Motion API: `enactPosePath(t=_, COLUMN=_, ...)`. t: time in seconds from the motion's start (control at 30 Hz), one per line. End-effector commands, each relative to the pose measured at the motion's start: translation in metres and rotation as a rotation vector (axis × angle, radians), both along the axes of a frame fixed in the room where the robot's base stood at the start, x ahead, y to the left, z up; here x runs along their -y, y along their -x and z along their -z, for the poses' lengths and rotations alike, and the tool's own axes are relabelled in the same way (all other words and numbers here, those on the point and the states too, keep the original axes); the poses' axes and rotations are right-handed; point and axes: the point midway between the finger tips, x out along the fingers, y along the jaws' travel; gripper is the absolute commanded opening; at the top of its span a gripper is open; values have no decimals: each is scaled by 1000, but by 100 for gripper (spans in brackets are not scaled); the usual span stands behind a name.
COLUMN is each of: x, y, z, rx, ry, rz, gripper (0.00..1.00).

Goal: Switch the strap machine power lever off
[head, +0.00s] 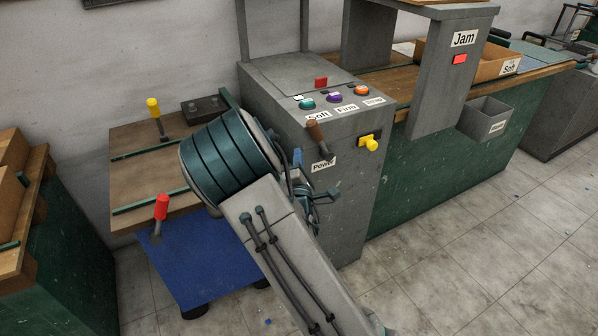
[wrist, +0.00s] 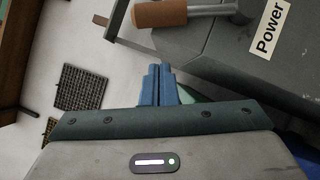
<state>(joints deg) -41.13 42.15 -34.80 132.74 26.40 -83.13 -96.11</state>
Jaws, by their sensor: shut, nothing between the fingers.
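The power lever (head: 313,131) has a brown grip on a grey metal shaft. It sticks out from the front of the grey strap machine (head: 350,190), just above the "Power" label (head: 323,165), its grip pointing up and a little left. In the wrist view, the brown grip (wrist: 160,13) and shaft lie across the top, with the label (wrist: 270,27) to the right. My gripper's blue fingers (wrist: 158,84) are shut and empty, below the grip in that view with a visible gap. In the head view, the blue fingertips (head: 297,156) show just below-left of the lever; my arm hides part of the machine.
A yellow knob (head: 370,143) sits right of the lever. Teal, purple and orange buttons (head: 334,97) and a red one (head: 321,82) are on top. A wooden table with yellow (head: 153,107) and red (head: 161,206) handles stands left. The floor at right is open.

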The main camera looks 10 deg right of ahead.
Motion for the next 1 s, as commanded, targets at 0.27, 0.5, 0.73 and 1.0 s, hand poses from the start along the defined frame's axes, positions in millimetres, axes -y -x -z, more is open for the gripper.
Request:
enactPosePath(t=0.27, x=25, y=-33, z=-16, rx=2, ry=-1, rz=2, gripper=0)
enactPosePath(t=0.5, x=33, y=-39, z=-20, rx=-1, ry=-2, rz=0, gripper=0)
enactPosePath(t=0.73, x=33, y=-39, z=-20, rx=-1, ry=-2, rz=-1, gripper=0)
enactPosePath(t=1.0, x=26, y=-39, z=-24, rx=-8, ry=-27, rz=-16, gripper=0)
